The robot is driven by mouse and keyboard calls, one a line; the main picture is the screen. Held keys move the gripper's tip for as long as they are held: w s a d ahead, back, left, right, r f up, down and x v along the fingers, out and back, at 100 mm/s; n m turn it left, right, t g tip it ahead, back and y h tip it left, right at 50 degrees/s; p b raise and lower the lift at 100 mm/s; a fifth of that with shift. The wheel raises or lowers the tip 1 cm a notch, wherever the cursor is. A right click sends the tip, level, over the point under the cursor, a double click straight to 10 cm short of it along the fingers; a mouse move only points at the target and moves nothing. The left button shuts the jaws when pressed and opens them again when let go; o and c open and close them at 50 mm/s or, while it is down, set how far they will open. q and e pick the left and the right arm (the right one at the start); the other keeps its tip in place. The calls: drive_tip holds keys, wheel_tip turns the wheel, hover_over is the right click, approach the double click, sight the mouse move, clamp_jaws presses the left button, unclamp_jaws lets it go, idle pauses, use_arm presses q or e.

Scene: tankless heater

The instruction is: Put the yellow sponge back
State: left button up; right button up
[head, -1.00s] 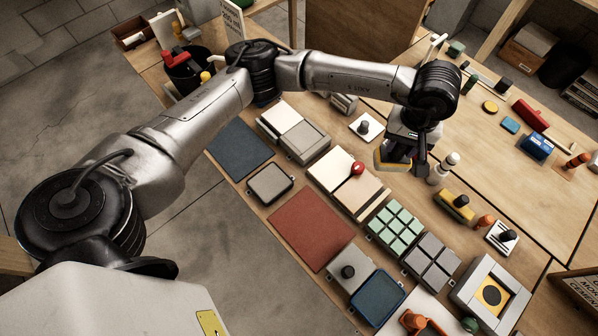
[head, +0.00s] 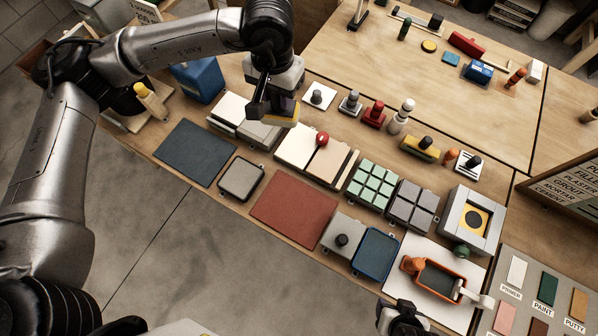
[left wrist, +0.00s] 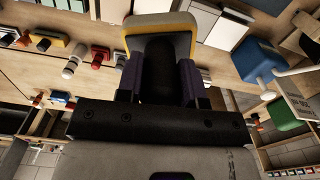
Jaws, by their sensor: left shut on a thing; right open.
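My left gripper (head: 268,100) is shut on the yellow sponge (head: 284,113), a block with a yellow layer. In the left wrist view the sponge (left wrist: 160,25) shows a yellow rim and greyish middle, with a dark handle between the jaws. My right gripper (head: 403,316) is open at the bottom edge, partly cut off, near an orange-rimmed tray (head: 440,282).
A second yellow block with a black knob (head: 420,149) stands on the bench, beside a white bottle-shaped piece (head: 400,118) and a red-based stamp (head: 375,115). A blue bin (head: 198,80) is at left. The dark blue mat (head: 195,152) and red mat (head: 293,213) are bare.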

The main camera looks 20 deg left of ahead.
use_arm(q)
drive_tip(key=shift+s+f, duration=0.1)
drive_tip(key=shift+f, duration=0.1)
drive_tip(key=s+d+f+m+p, duration=0.1)
drive_tip(key=s+d+f+p, duration=0.3)
drive_tip(key=s+f, duration=0.5)
drive_tip(key=s+d+f+m+p, duration=0.1)
drive_tip(key=s+d+f+p, duration=0.35)
drive_tip(key=s+f, duration=0.45)
drive_tip(key=w+d+f+m, duration=0.1)
drive_tip(key=w+f+m, duration=0.1)
drive_tip(key=w, duration=0.4)
drive_tip(key=shift+w+d+f, duration=0.35)
drive_tip(key=shift+d, duration=0.05)
